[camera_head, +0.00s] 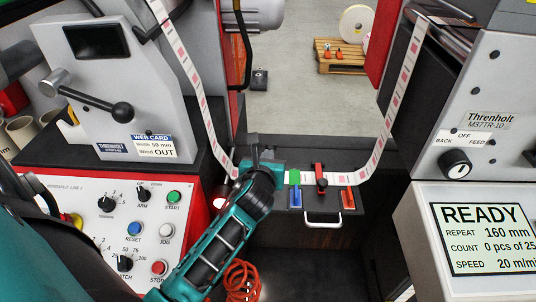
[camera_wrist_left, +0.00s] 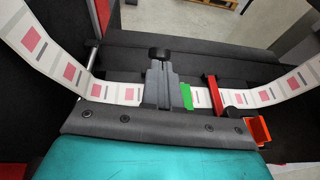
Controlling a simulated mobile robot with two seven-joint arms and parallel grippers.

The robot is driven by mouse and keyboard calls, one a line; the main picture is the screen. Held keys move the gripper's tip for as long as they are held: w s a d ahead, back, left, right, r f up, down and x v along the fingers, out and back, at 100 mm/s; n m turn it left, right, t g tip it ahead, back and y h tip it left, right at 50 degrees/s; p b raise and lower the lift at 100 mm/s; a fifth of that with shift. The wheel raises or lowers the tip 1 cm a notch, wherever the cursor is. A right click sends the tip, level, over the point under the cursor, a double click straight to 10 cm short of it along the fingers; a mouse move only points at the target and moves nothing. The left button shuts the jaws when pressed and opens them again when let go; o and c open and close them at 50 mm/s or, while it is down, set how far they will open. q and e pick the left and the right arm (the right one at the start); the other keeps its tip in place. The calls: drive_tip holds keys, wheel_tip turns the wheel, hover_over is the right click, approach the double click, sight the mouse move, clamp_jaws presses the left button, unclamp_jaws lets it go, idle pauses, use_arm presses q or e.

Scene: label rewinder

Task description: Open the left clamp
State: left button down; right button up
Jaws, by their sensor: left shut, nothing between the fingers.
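My left gripper (camera_wrist_left: 162,88) is shut and empty over the web path on the splice table. It also shows in the head view (camera_head: 256,160). A dark knob (camera_wrist_left: 160,53) stands just beyond its fingertips and seems to belong to the left clamp. The rest of that clamp is hidden behind the fingers, so I cannot tell its position or whether they touch. The red right clamp (camera_head: 320,174) lies across the printed label web (camera_head: 378,150), right of the gripper. A green piece (camera_head: 294,177) lies on the web between them. My right gripper is not in view.
The splice table carries a blue holder (camera_head: 296,196) and an orange-red holder (camera_head: 348,198), with a pale handle (camera_head: 323,218) in front. The button panel (camera_head: 130,225) stands left; the READY screen (camera_head: 483,238) stands right. A coiled red hose (camera_head: 242,280) hangs below.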

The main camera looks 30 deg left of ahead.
use_arm(q)
drive_tip(key=shift+w+a+f, duration=0.1)
drive_tip(key=shift+w+a, duration=0.2)
drive_tip(key=shift+w, duration=0.3)
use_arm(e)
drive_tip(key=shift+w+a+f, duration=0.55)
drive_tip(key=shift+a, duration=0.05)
